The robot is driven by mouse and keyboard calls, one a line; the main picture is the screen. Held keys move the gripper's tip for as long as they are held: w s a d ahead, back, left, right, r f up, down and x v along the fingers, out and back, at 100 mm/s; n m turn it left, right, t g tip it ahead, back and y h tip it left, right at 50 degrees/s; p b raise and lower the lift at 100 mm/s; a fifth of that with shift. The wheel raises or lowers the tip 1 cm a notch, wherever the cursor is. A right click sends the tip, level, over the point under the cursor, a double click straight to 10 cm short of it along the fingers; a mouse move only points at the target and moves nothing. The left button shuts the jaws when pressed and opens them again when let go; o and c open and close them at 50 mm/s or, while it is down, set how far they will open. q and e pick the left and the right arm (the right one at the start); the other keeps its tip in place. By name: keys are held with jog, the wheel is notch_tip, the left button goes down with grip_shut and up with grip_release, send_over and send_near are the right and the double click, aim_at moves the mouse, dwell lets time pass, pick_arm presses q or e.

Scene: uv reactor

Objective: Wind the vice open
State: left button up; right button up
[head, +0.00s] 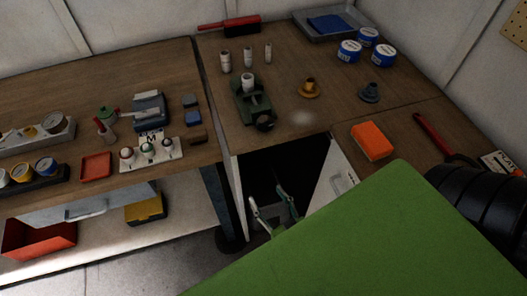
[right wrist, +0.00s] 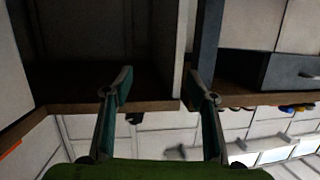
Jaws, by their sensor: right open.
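The vice (head: 250,101) is a small green block on the wooden bench, near the bench's front edge in the head view. A pale cylinder (head: 247,80) stands upright in it or right behind it; I cannot tell which. A black round handle (head: 264,122) is on the vice's near end. My right gripper (head: 269,201) is open and empty, below the bench top in front of the dark cabinet opening and apart from the vice. In the right wrist view its two fingers (right wrist: 158,84) are spread with nothing between them. My left gripper is not in view.
Several small cylinders (head: 247,56) stand behind the vice. An orange block (head: 372,141) and two small knobs, brown (head: 309,89) and grey (head: 370,92), lie to its right. A side bench (head: 95,75) holds a tray and small parts. The bench edge lies between gripper and vice.

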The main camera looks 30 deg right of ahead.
notch_tip(320, 180, down, 10)
jog(key=s+a+g+y+b, duration=0.1)
jog(key=a+g+b, duration=0.1)
jog(key=shift+s+a+f, duration=0.2)
jog(key=shift+s+a, duration=0.2)
